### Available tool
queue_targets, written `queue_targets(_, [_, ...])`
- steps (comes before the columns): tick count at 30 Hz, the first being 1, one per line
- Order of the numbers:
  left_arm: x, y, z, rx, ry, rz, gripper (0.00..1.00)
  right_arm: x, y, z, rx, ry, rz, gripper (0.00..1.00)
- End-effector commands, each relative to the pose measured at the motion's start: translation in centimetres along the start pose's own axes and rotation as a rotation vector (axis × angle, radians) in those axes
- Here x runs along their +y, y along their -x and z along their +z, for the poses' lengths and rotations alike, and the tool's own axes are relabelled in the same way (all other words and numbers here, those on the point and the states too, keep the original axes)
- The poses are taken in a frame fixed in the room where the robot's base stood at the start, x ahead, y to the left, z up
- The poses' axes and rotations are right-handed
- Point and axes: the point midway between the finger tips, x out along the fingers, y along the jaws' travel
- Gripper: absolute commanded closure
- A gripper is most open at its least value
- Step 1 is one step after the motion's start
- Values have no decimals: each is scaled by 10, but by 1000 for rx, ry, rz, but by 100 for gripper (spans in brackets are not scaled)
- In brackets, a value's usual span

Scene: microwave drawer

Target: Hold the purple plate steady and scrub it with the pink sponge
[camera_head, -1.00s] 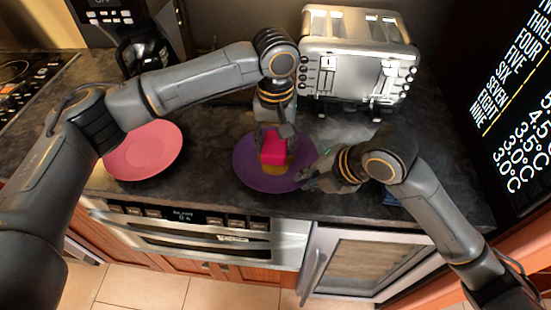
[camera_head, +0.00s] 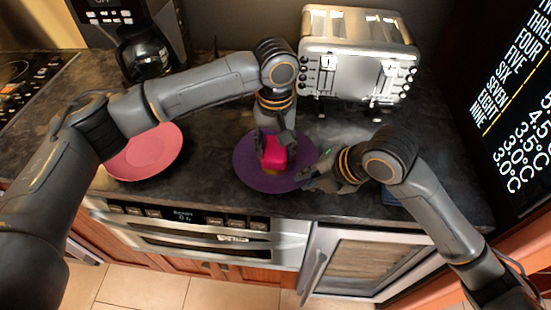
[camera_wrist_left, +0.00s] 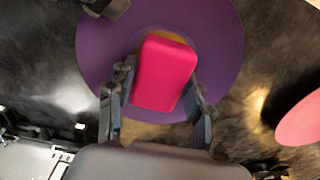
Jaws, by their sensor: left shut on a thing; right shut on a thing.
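The purple plate (camera_head: 250,176) lies on the dark counter in the middle of the head view. It also shows in the left wrist view (camera_wrist_left: 100,45). The pink sponge (camera_head: 274,153) is on or just above the plate, near its middle. In the left wrist view the sponge (camera_wrist_left: 163,75) sits between the fingers. My left gripper (camera_head: 275,140) comes down from above and is shut on the sponge. My right gripper (camera_head: 308,178) is at the plate's right rim and is shut on the plate. Its fingertips are small and partly hard to make out.
A pink plate (camera_head: 145,152) lies on the counter at left. A silver toaster (camera_head: 357,60) stands behind my grippers. A coffee maker (camera_head: 145,60) is at the back left. The counter's front edge runs just below the plates, above an oven panel.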

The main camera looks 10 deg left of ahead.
Motion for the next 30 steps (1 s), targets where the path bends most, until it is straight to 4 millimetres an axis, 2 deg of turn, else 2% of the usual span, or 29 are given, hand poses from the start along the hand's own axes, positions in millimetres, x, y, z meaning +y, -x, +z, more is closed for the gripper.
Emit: queue_targets(30, [0,-14,-2,-1,1,0,75,-1,0,0,1,0,-2,100])
